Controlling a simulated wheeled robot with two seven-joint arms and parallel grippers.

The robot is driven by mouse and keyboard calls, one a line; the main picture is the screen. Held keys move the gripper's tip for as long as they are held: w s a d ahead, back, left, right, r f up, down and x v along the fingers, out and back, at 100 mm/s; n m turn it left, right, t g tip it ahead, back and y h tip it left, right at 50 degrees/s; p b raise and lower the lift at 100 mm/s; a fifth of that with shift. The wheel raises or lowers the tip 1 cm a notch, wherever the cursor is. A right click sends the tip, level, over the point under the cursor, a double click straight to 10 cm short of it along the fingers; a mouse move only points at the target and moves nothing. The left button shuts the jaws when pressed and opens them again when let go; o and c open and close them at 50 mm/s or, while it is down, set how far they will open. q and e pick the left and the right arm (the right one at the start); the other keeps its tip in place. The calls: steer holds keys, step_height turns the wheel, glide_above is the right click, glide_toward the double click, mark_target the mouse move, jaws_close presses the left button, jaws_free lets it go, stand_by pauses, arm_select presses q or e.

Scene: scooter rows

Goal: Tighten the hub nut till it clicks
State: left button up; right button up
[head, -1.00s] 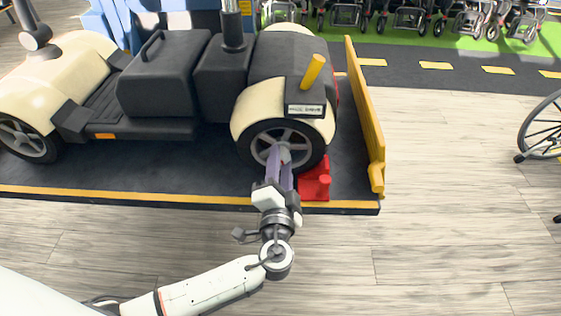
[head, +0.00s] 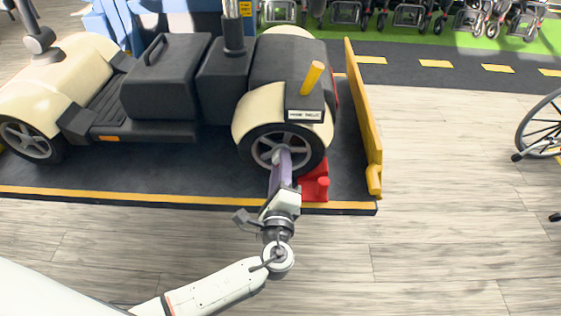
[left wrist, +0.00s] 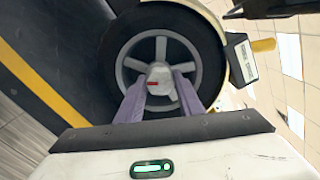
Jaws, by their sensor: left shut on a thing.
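The scooter's rear wheel (head: 258,150) has a black tyre and grey spokes. Its hub nut (left wrist: 159,82) is a light grey round piece with a small red mark, at the wheel's centre in the left wrist view. My left gripper (head: 281,158) reaches the hub in the head view, and its purple fingers hide most of the nut there. In the left wrist view the left gripper (left wrist: 160,93) has one finger on each side of the nut and is shut on it. My right gripper is not in view.
The cream and black scooter (head: 165,85) stands on a dark platform (head: 110,178) with a yellow edge. A red block (head: 316,184) sits beside the wheel. A yellow flap (head: 364,120) stands at the platform's right end. The wooden floor in front is clear.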

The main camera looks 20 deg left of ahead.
arm_select(q)
steer(key=shift+m+p, duration=1.9)
steer(key=shift+m, duration=2.6)
steer(key=o, duration=1.1)
